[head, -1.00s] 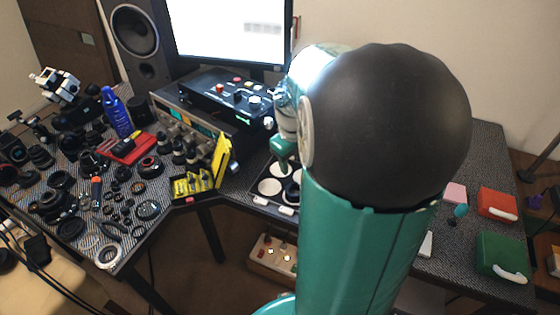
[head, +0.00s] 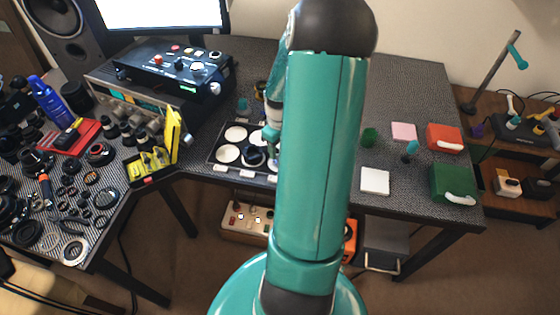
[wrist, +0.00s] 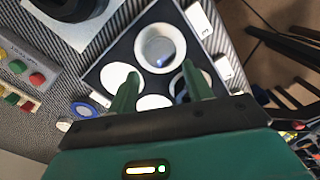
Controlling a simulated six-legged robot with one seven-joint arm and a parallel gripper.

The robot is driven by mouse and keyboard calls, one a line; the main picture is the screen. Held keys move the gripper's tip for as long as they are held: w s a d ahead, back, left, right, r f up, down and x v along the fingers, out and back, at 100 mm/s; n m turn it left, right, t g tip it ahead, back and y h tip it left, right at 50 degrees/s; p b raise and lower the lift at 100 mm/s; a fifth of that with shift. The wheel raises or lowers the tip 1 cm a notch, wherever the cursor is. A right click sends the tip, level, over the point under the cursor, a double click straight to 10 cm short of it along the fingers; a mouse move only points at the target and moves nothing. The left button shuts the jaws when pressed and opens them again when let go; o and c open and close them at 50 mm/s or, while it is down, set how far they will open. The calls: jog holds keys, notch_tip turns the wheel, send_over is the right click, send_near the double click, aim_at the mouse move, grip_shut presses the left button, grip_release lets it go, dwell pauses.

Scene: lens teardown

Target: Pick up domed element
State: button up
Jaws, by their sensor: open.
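A round, clear glassy piece that looks like the domed element (wrist: 158,48) lies on a white round pad of a dark tray (wrist: 106,57) in the wrist view. I cannot make out its dome. In the head view my arm hides it, and the tray (head: 213,160) shows only in part. My gripper (wrist: 160,74) is open above the tray. Its two green fingers are apart, just below the glassy piece in the picture, with no object held between them. A dark ring (wrist: 176,84) sits on another pad, partly behind the right finger; it also shows in the head view (head: 254,156).
White blocks (wrist: 198,19) line one tray edge. A black cylindrical part stands on a white sheet (wrist: 63,26) nearby. A button box (wrist: 27,70) lies left of the tray. In the head view, a yellow case (head: 152,165) stands left, and green and red boxes (head: 444,138) right.

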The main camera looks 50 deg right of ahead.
notch_tip(320, 180, down, 5)
jog(key=shift+f, duration=0.1)
jog(key=c, duration=0.6)
jog(key=shift+c, duration=0.2)
